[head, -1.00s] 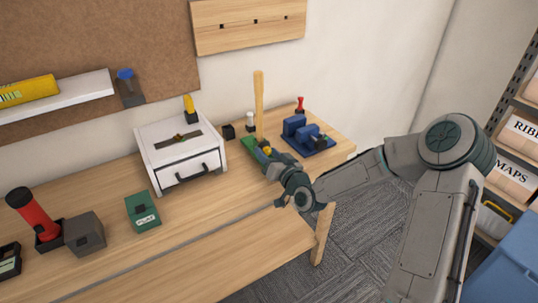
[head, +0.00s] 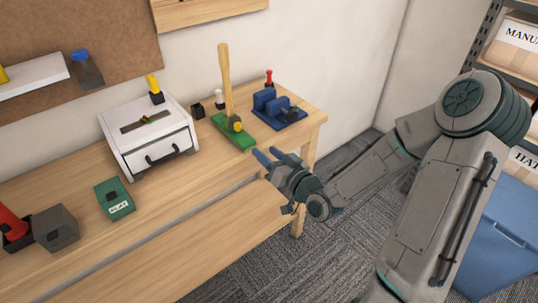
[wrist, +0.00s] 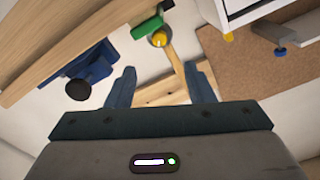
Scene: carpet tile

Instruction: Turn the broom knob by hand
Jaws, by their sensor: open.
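The yellow broom knob (head: 236,123) sits on the front of a green base (head: 243,138), which holds an upright wooden handle (head: 225,75) near the right end of the bench. In the wrist view the knob (wrist: 159,39) shows beyond and between my fingers, with the green base (wrist: 145,22) beside it. My gripper (head: 270,156) is open and empty, apart from the knob, in front of it and to its right near the bench's front edge. The open fingers also show in the wrist view (wrist: 158,80). The knob's turn angle is too small to tell.
A blue vise-like fixture (head: 265,103) stands just right of the green base. A white drawer box (head: 155,148) and a green labelled box (head: 113,198) lie to the left. The wooden bench (head: 200,200) is clear between the green base and its front edge.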

